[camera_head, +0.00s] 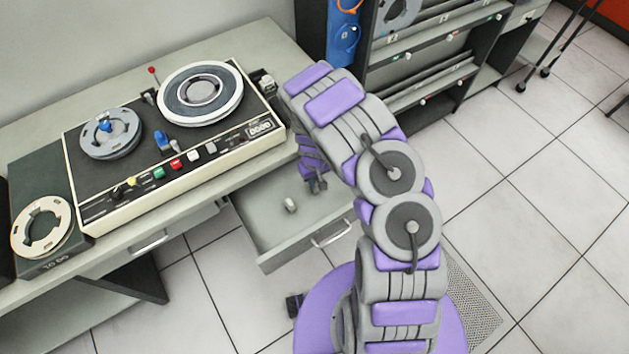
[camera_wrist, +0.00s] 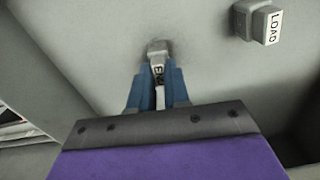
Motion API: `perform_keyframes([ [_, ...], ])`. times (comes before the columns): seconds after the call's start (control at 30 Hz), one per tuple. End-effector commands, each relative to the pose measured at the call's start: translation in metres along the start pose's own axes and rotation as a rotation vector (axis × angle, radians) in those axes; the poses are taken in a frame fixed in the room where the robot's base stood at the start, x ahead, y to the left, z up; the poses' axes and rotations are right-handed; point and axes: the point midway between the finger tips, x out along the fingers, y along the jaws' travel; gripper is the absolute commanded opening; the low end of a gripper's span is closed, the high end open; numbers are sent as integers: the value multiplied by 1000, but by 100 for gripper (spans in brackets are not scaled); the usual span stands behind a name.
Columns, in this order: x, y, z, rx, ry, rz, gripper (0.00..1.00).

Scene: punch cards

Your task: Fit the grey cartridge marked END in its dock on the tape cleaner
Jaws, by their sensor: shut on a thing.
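The grey cartridge marked END (camera_wrist: 157,72) is between the blue fingers of my gripper (camera_wrist: 157,88) in the wrist view. My gripper is shut on it, and its far end is close to the grey drawer floor; I cannot tell if it touches. In the head view my gripper (camera_head: 317,186) reaches down into the open drawer (camera_head: 255,215), and the END cartridge cannot be made out there. The tape cleaner (camera_head: 150,185) stands on the desk, left of my arm. Its dock cannot be made out for sure.
A grey cartridge marked LOAD (camera_wrist: 268,24) lies close by in the drawer, right of my gripper in the wrist view. The drawer walls surround the gripper, and the desk edge is above. A tape reel (camera_head: 42,228) lies left of the cleaner; a rack (camera_head: 430,50) stands behind.

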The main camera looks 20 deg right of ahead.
Motion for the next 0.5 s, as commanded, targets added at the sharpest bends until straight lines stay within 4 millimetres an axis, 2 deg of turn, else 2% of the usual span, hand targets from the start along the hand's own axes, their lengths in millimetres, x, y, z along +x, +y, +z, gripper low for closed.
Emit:
perform_keyframes([
  [0.5, -21, 0, 0, -1, 1, 0, 0],
])
